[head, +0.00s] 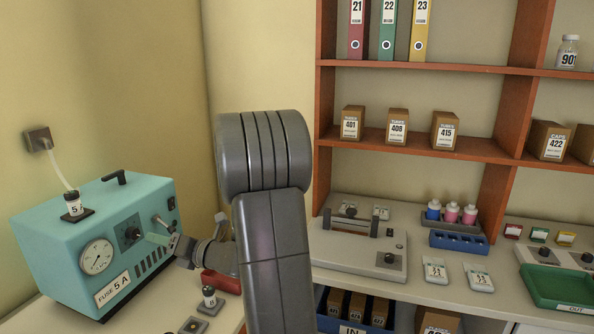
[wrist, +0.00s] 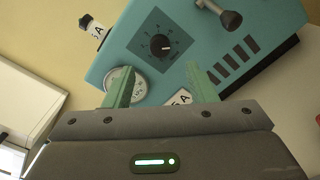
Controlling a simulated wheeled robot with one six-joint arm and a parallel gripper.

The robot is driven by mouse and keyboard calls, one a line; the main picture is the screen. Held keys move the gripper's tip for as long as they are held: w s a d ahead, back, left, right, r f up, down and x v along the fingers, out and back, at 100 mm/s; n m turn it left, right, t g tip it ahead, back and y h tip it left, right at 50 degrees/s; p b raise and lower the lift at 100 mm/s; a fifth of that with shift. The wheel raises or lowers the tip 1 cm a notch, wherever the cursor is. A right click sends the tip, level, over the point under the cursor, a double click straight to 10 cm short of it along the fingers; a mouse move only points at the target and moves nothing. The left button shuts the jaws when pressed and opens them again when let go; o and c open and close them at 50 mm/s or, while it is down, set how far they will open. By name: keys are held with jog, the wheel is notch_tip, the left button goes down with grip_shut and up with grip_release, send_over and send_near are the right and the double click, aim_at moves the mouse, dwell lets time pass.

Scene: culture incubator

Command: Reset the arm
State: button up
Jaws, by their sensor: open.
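My arm (head: 275,235) rises through the middle of the head view and bends down to the left. My gripper (head: 160,240) is at the front of a teal incubator box (head: 60,240). In the wrist view, my gripper (wrist: 161,85) has two green fingers spread apart, with nothing visible between them. The incubator front (wrist: 130,50) lies beyond the fingers, with its black knob (wrist: 161,45) above the gap. The fingers partly cover the gauge (wrist: 118,85) and the 5 A label. I cannot tell whether the fingertips touch the box.
A 5 A fuse (head: 73,205) stands on the incubator top. Another small fuse-like piece (head: 209,297) and a red item (head: 222,282) are on the counter below my gripper. A grey lidded device (head: 355,245), blue rack (head: 458,241) and green tray (head: 560,288) stand right of my arm.

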aim_at(136, 234)
jog(key=p+x, duration=0.1)
jog(key=x, duration=0.7)
jog(key=shift+d, duration=0.1)
